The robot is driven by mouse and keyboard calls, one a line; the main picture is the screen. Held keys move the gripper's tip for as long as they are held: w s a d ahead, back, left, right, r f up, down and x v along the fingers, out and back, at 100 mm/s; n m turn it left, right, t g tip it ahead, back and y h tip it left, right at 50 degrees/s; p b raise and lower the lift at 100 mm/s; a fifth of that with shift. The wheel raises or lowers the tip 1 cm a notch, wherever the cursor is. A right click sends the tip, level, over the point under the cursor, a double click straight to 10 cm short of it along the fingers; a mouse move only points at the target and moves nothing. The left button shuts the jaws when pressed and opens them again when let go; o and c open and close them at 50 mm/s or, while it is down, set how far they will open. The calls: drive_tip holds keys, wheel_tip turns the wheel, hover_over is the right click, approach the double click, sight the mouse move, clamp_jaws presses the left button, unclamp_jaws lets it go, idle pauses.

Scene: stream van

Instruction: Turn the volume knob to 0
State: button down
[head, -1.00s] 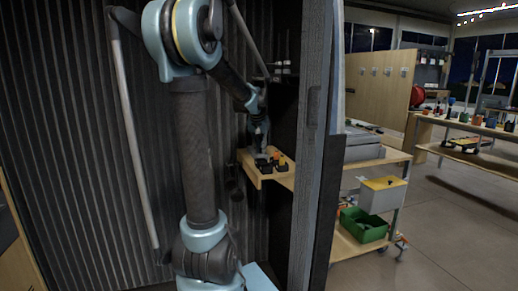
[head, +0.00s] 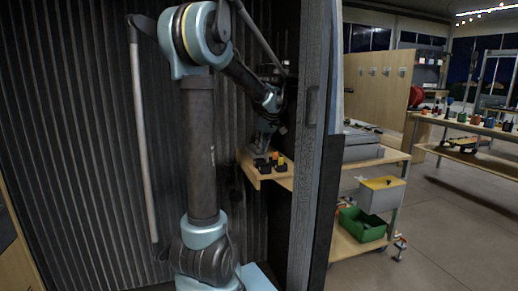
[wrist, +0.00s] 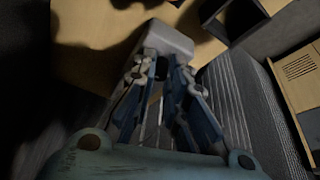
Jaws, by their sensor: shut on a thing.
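In the wrist view, my gripper (wrist: 161,78) has its two blue-grey fingers closing on a small dark part (wrist: 162,69) at the front of a pale grey block (wrist: 168,38). The dark part looks like the volume knob, but the fingers and shadow hide most of it. I cannot read any scale or pointer on it. In the head view, my gripper (head: 261,146) points down at the wooden shelf (head: 263,180), close to the wall. The knob cannot be made out in this view.
Small black blocks with orange and yellow tops (head: 276,163) sit on the shelf right beside my gripper. A dark upright post (head: 313,130) stands to the right. Beyond it are a bench, a green bin (head: 362,224) and open floor (head: 455,210).

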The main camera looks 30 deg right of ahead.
drive_tip(key=shift+d+n+y, duration=0.1)
drive_tip(key=shift+n+y, duration=0.5)
drive_tip(key=shift+n, duration=1.1)
drive_tip(key=shift+g, duration=0.3)
drive_tip(key=c, duration=1.6)
unclamp_jaws()
